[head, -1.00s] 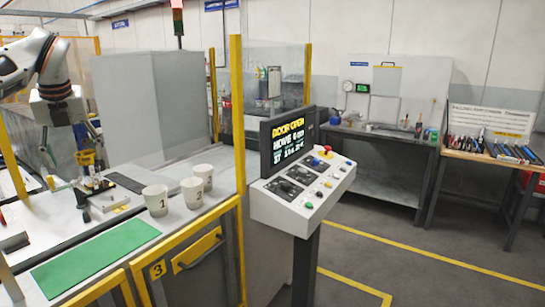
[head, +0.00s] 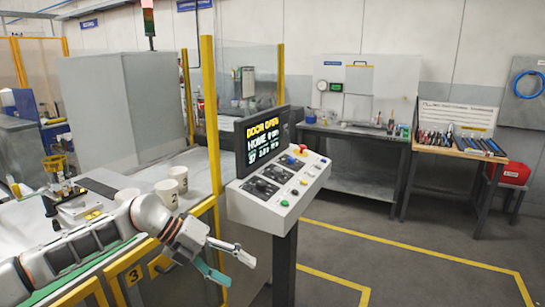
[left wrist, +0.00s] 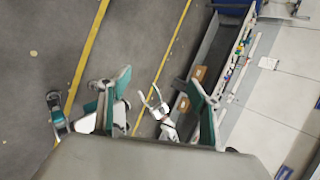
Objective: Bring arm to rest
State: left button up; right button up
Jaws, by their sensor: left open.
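My left arm reaches in from the lower left of the head view. Its left gripper (head: 240,272) hangs in front of the yellow guard frame, left of the console post, fingers apart and pointing down to the right. Nothing is between its fingers. The left wrist view shows the open gripper (left wrist: 160,95) too, with teal fingers spread over the grey floor and a bench. A pale two-pronged shape (left wrist: 158,110) shows between them; I cannot tell what it is. My right gripper is not clearly seen in either view.
A control console (head: 278,190) with a lit screen stands just right of the gripper. White cups, one (head: 167,192) marked, stand on the worktop behind my arm. A yellow guard post (head: 212,130) rises there. A tool bench (head: 455,150) is at right. Open floor lies ahead.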

pick_arm(q)
jog(key=s+d+n+t+h, duration=0.2)
jog(key=s+d+n+h, duration=0.15)
jog(key=d+h, duration=0.2)
jog(key=s+d+n+t+h, duration=0.2)
jog(key=s+d+n+h, duration=0.15)
jog(key=d, duration=0.35)
jog(key=s+a+f+n+t+y, duration=0.3)
jog(key=a+f+n+t+y, duration=0.85)
jog(key=a+f+n, duration=0.65)
jog(key=s+a+f+n+g+y, duration=0.2)
jog(key=s+a+f+n, duration=0.1)
jog(key=s+f, duration=0.4)
jog(key=s+a+f+n+g+y, duration=0.3)
jog(key=s+a+f+n, duration=0.1)
jog(key=s+f, duration=0.3)
jog(key=shift+s+f+n+g, duration=0.2)
jog(key=shift+s+n+g, duration=0.25)
jog(key=shift+s, duration=0.75)
